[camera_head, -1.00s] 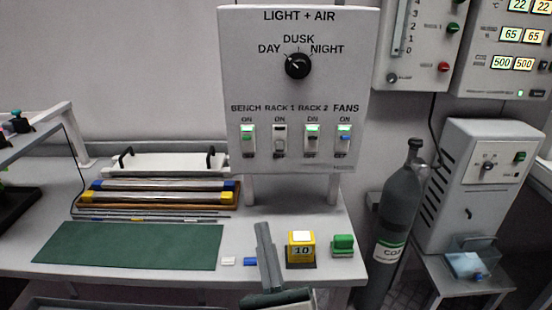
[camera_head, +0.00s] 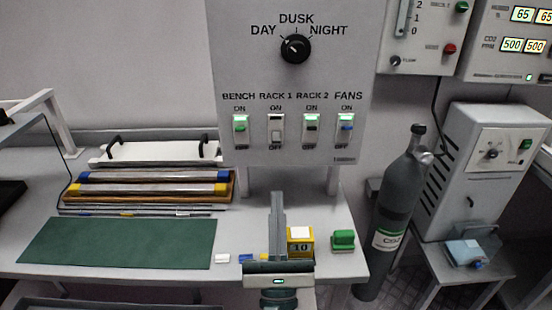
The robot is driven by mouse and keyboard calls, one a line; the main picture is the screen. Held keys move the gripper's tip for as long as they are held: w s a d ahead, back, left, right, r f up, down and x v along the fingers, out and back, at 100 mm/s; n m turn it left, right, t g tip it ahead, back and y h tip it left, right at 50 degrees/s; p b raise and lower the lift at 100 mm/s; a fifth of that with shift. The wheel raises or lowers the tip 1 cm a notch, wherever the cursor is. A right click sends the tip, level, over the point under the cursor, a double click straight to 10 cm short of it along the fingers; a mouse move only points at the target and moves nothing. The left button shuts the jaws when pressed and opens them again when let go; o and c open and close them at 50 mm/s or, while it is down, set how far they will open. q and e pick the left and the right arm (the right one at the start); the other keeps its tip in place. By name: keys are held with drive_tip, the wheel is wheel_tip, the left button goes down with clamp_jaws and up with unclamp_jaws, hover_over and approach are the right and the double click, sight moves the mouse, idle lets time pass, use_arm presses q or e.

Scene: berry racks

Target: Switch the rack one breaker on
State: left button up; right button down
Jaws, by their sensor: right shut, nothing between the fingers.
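The rack 1 breaker (camera_head: 276,128) is the second switch from the left on the white LIGHT + AIR panel (camera_head: 230,60). Its window is pale and unlit, while the bench (camera_head: 240,127), rack 2 (camera_head: 312,127) and fans (camera_head: 346,127) breakers show green at the top. My right gripper (camera_head: 277,196) is shut and empty, pointing up, below the panel and apart from the breaker. It partly covers the yellow block marked 10. My left gripper is not in view.
A dial (camera_head: 295,49) sits above the breakers. The yellow block (camera_head: 301,241) and a green stamp-like object (camera_head: 343,240) stand on the bench near my right gripper. A green mat (camera_head: 118,243) lies left. A grey CO2 cylinder (camera_head: 398,205) stands right of the bench.

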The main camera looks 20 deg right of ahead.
sight(276, 138)
drive_tip(key=p+x, duration=0.3)
drive_tip(key=x, duration=0.5)
drive_tip(key=shift+r, duration=0.2)
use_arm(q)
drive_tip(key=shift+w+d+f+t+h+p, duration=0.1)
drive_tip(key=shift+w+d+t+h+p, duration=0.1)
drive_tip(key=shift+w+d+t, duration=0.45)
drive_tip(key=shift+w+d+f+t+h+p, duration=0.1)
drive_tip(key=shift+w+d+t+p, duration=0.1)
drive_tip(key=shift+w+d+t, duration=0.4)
use_arm(e)
drive_tip(key=shift+w+d+r, duration=0.15)
drive_tip(key=shift+w+r, duration=0.2)
drive_tip(key=shift+w, duration=0.25)
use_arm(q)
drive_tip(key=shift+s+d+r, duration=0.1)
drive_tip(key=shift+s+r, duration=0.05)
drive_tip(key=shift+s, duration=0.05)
